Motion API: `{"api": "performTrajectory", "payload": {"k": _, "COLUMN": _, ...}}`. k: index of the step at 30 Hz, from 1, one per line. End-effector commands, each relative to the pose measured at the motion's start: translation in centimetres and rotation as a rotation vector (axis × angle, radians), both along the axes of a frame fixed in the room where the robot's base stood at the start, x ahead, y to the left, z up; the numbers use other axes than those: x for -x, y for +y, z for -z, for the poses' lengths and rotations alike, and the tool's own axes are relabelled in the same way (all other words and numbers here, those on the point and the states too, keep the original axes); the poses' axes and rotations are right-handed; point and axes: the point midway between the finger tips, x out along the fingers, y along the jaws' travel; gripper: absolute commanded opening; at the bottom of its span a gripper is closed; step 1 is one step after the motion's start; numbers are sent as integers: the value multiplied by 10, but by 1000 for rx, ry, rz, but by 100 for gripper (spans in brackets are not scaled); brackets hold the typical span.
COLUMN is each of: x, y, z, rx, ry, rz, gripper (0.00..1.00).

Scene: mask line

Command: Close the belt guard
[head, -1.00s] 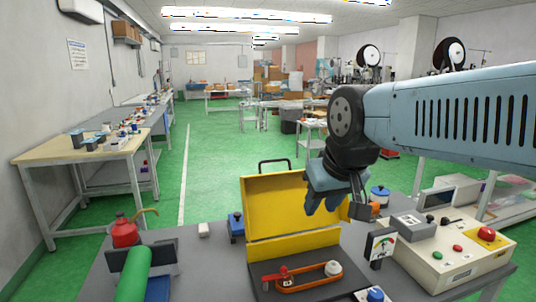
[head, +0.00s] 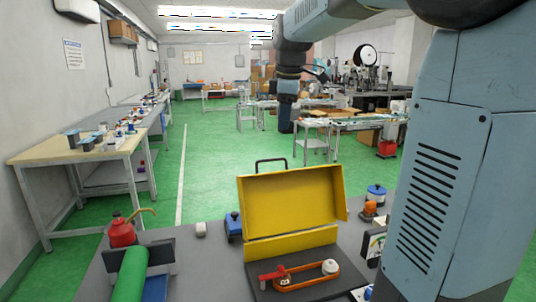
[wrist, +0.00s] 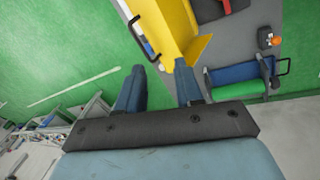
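The yellow belt guard (head: 290,203) stands raised and open behind the belt drive on the bench. Its black handle (head: 271,162) sticks up at the far edge. The orange belt (head: 307,277) with its white pulley (head: 330,266) and a red part lies uncovered on a dark plate. My gripper (head: 286,128) hangs fingers down, above and beyond the guard in the head view. In the wrist view, my gripper (wrist: 158,68) has its fingers apart with nothing between them. The guard (wrist: 178,28) and its handle (wrist: 141,38) show just past the fingertips, apart from them.
On the bench (head: 200,255), a red can (head: 121,232) and a green roller (head: 132,275) stand at left. A blue-lidded pot (head: 376,194) and orange object (head: 369,209) are at right. My arm hides the control box. Open green floor lies beyond.

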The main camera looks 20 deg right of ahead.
Motion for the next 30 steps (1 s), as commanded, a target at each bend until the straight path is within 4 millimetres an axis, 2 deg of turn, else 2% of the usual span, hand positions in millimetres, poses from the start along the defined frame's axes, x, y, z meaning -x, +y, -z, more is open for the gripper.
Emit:
{"api": "performTrajectory", "payload": {"k": 1, "x": -16, "y": -1, "z": 0, "rx": 13, "ry": 13, "rz": -53, "gripper": 36}}
{"api": "performTrajectory", "payload": {"k": 6, "x": -48, "y": -3, "z": -1, "rx": 48, "ry": 43, "rz": -214, "gripper": 36}}
{"api": "performTrajectory", "payload": {"k": 10, "x": -60, "y": -3, "z": -1, "rx": 59, "ry": 54, "rz": -275, "gripper": 36}}
{"api": "performTrajectory", "payload": {"k": 14, "x": -64, "y": -4, "z": 4, "rx": 63, "ry": 58, "rz": -294, "gripper": 36}}
{"api": "performTrajectory", "payload": {"k": 20, "x": -68, "y": -4, "z": 29, "rx": 62, "ry": 60, "rz": -293, "gripper": 36}}
{"api": "performTrajectory", "payload": {"k": 30, "x": -79, "y": -3, "z": 88, "rx": 62, "ry": 59, "rz": -292, "gripper": 36}}
